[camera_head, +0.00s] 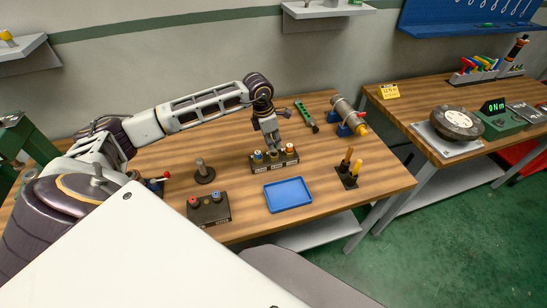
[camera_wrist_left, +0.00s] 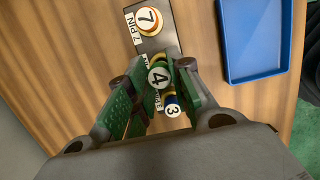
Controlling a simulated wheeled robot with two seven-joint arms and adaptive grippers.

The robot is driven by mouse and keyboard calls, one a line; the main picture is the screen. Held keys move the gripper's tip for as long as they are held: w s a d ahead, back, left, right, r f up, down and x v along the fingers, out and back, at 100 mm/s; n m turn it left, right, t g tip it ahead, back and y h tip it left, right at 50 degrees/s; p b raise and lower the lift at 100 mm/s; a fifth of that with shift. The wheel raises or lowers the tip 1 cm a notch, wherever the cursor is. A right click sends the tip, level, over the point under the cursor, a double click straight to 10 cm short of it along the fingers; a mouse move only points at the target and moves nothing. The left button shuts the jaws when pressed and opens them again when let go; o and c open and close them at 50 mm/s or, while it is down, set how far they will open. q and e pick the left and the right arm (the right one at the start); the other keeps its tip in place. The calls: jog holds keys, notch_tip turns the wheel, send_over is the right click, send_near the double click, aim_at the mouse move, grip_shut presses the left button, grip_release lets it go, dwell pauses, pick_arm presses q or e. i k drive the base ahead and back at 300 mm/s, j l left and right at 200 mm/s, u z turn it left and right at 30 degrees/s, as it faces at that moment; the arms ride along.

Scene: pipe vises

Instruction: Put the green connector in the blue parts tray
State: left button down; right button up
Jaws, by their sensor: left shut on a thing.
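The green connector (camera_wrist_left: 160,77), marked 4, sits between my left gripper's fingers (camera_wrist_left: 165,88) in the left wrist view, and they are shut on it. In the head view my left gripper (camera_head: 273,146) points down over the dark connector rack (camera_head: 286,167). I cannot tell whether the connector is clear of the rack. The blue parts tray (camera_head: 289,195) lies empty on the bench in front of the rack. My right gripper is not in view.
A two-button box (camera_head: 209,209) and a dark post on a round base (camera_head: 203,171) stand to the left. A pipe vise (camera_head: 348,117) stands behind. Bare wood surrounds the tray.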

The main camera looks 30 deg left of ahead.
aim_at(276, 197)
jog(key=l+u, duration=0.3)
jog(key=l, duration=0.3)
jog(key=k+l+u, duration=0.15)
jog(key=l+u, duration=0.15)
jog(key=l, duration=0.3)
